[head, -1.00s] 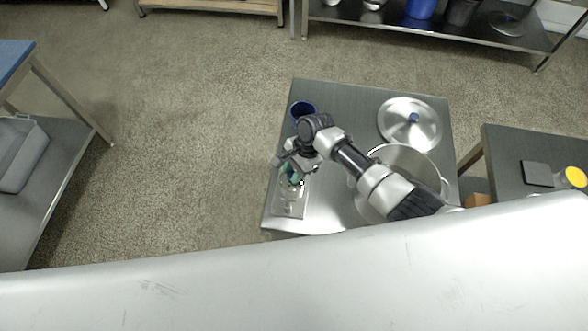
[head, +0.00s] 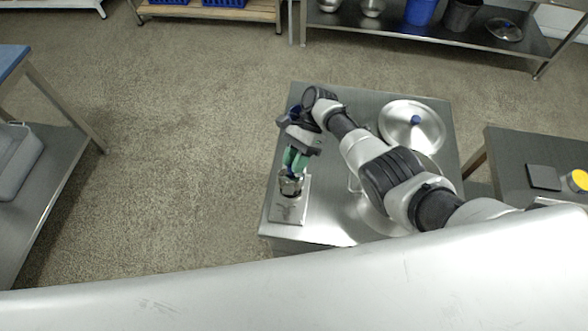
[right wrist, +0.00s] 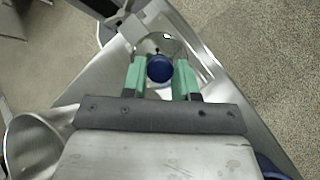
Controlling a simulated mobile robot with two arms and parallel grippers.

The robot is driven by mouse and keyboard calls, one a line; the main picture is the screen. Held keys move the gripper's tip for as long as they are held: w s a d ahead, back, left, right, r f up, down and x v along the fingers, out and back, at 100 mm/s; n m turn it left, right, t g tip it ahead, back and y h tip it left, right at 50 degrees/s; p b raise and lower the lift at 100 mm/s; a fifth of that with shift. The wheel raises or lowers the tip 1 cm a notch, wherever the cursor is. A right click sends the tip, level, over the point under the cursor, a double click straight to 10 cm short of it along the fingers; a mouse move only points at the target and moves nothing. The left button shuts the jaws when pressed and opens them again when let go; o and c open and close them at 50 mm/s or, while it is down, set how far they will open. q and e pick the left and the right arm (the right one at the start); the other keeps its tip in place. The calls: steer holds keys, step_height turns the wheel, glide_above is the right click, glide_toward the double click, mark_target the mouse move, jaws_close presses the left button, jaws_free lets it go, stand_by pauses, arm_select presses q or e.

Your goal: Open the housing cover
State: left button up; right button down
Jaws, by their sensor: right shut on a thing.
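The colloid mill (head: 291,187) is a small metal unit on a flat steel base plate (head: 287,212) at the left front of the steel table. In the right wrist view, a round blue knob (right wrist: 160,69) sits between my right gripper's green fingers, with shiny metal of the housing behind it. My right gripper (head: 293,172) points down at the top of the mill and is shut on this knob; its fingertips also show in the right wrist view (right wrist: 160,78). The cover's edge is too small to tell whether it is raised. My left gripper is not in view.
A steel lid with a blue knob (head: 427,133) lies at the table's back right. A steel pot (right wrist: 28,150), partly behind my arm in the head view, stands right of the mill. A side table (head: 510,160) is at the right. Open floor lies left.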

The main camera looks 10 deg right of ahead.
steer(key=shift+w+d+g+b, duration=0.1)
steer(key=shift+w+g+b, duration=0.2)
steer(key=shift+g+b, duration=0.4)
steer(key=shift+y, duration=0.3)
steer(key=c, duration=0.8)
jaws_free()
steer(key=shift+c, duration=0.2)
steer(key=b+v, duration=0.5)
steer(key=v, duration=0.6)
steer(key=shift+s, duration=0.15)
